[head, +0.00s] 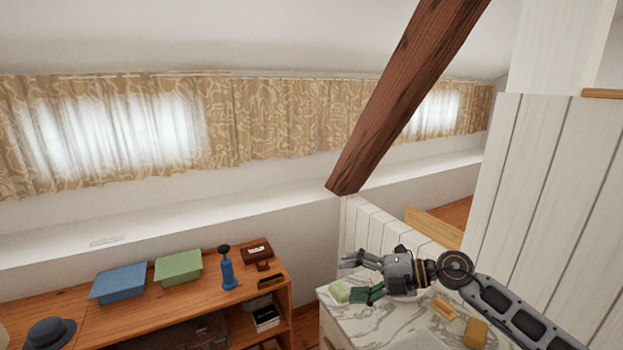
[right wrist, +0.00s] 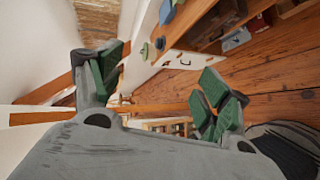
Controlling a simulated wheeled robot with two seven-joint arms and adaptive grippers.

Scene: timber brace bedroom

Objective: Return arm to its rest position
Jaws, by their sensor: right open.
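My right arm reaches in from the lower right of the head view. Its gripper (head: 356,278) is above a white marble-topped surface (head: 345,318), with its fingers pointing left. The fingers are spread apart. In the right wrist view the green-padded fingers of the right gripper (right wrist: 163,90) stand wide apart with nothing between them. My left gripper is in neither view.
A pale green block (head: 338,291), an orange-tan block (head: 443,307) and a yellow block (head: 476,331) lie on the marble. A wooden shelf unit (head: 110,314) at left holds blue (head: 120,283) and green boxes (head: 178,267). A slanted timber beam (head: 400,100) and white panelled wall (head: 550,200) stand nearby.

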